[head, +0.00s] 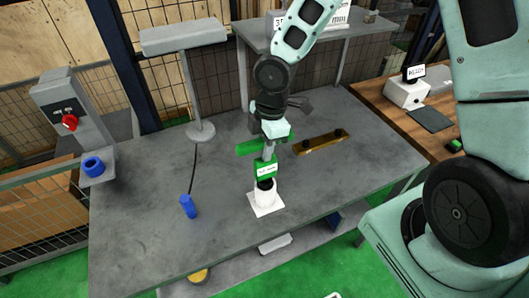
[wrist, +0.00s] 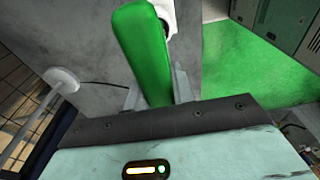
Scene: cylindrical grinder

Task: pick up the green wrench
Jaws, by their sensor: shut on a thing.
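The green wrench (wrist: 145,50) is in my gripper (wrist: 157,92). In the wrist view its long green body stands between the two grey fingers and reaches away from the palm. In the head view my gripper (head: 268,150) points down over the grey table, with a green bar (head: 248,147) sticking out to its left. The part between the fingers is hidden. I cannot tell whether the wrench is clear of the table.
A green-labelled piece (head: 267,169) and a white holder (head: 265,198) with a black top are just below my gripper. A lamp (head: 200,131) stands behind. The table's front left is clear.

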